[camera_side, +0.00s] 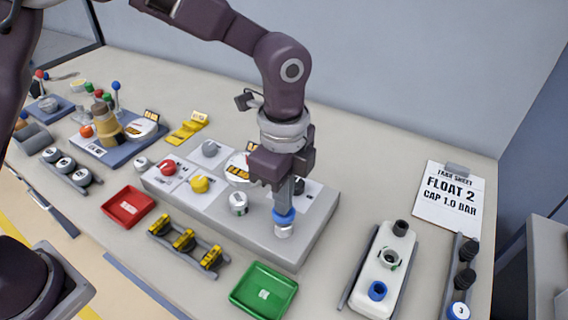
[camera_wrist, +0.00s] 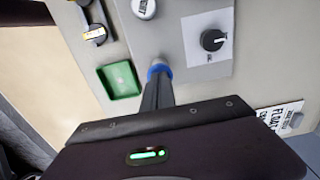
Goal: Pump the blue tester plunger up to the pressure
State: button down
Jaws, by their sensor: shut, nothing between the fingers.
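The blue tester plunger (camera_side: 284,216) stands on a short pale cylinder at the front right of the grey panel box (camera_side: 290,252). My gripper (camera_side: 287,205) points down with its fingers shut directly above the blue top, at or very near contact. In the wrist view the blue plunger top (camera_wrist: 159,70) shows at the tips of my shut gripper (camera_wrist: 158,80); the fingers hide part of it. A gauge (camera_side: 238,166) on the panel is partly hidden behind my gripper, and its reading cannot be made out. A task sheet (camera_side: 450,195) reads "FLOAT 2, CAP 1.0 BAR".
The panel also carries red (camera_side: 168,168), yellow (camera_side: 200,184) and grey knobs, and a black knob (camera_wrist: 213,40). A green tray (camera_side: 264,291), a red tray (camera_side: 128,206) and a white tank (camera_side: 383,270) stand around it.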

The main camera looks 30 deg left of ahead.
notch_tip(320, 180, up, 13)
jog(key=shift+f, duration=0.2)
dwell(1.4)
jog(key=s+a+r+n+t, duration=0.25)
jog(key=s+a+n, duration=0.2)
jog(key=a, duration=0.25)
jog(key=s+a+r+n+t, duration=0.1)
jog(key=s+a+r+n, duration=0.35)
jog(key=a, duration=0.25)
jog(key=s+a+f+n+t, duration=0.1)
jog(key=s+a+f+n, duration=0.1)
jog(key=s+a+n, duration=0.1)
jog(key=s+a+f+n+t, duration=0.1)
jog(key=s+a+f+n, duration=0.2)
jog(key=s+n, duration=0.3)
jog(key=shift+s+a+f, duration=0.3)
jog(key=shift+s+a, duration=0.1)
jog(key=shift+s, duration=0.55)
dwell(2.6)
